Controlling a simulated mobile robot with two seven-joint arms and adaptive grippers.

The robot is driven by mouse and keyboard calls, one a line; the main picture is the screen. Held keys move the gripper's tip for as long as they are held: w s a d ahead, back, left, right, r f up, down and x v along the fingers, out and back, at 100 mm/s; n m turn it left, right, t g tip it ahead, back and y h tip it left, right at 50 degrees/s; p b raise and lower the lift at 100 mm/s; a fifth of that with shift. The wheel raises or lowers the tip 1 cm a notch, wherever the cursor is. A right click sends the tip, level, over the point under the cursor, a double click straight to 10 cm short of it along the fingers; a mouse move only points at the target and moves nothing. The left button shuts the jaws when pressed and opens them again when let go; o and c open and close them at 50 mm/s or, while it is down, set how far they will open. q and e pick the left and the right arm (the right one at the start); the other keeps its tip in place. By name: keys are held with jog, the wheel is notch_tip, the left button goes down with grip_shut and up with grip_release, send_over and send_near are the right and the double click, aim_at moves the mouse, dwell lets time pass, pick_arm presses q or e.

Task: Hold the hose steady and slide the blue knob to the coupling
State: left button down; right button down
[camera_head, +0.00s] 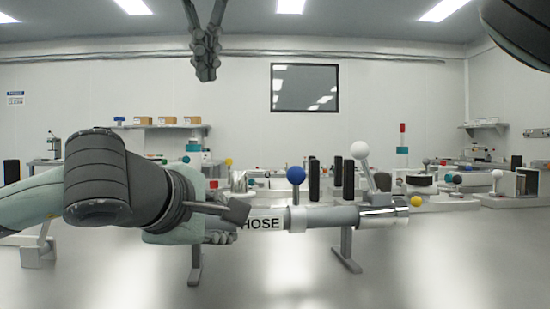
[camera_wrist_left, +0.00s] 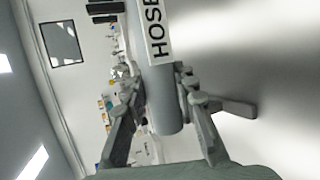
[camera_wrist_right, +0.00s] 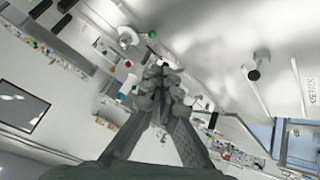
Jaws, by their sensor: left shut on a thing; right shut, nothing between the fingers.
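The hose (camera_head: 335,217) is a horizontal grey tube with a white section lettered HOSE, in the middle of the head view.
Benches with white fixtures (camera_head: 440,203), black posts (camera_head: 314,180) and coloured knobs stand behind the hose. A shelf with boxes (camera_head: 165,121) is on the back wall at left. The space between my right gripper and the blue knob looks clear.

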jog(key=s+d+f+m+g+h, duration=0.2)
jog(key=s+d+f+m+h, duration=0.1)
jog(key=s+f+m+h, duration=0.1)
jog(key=shift+s+d+f+m+g+h, duration=0.35)
jog(key=shift+s+f+h, duration=0.25)
jog(key=shift+s, duration=0.2)
jog(key=shift+a, duration=0.1)
send_near(296, 186)
jog(key=w+a+f, duration=0.2)
jog(key=a+f, duration=0.1)
jog(key=shift+w+d+f, duration=0.2)
jog(key=shift+d+f, duration=0.05)
jog(key=shift+d, duration=0.5)
jog(key=shift+w+d+f, duration=0.2)
jog(key=shift+d, duration=0.5)
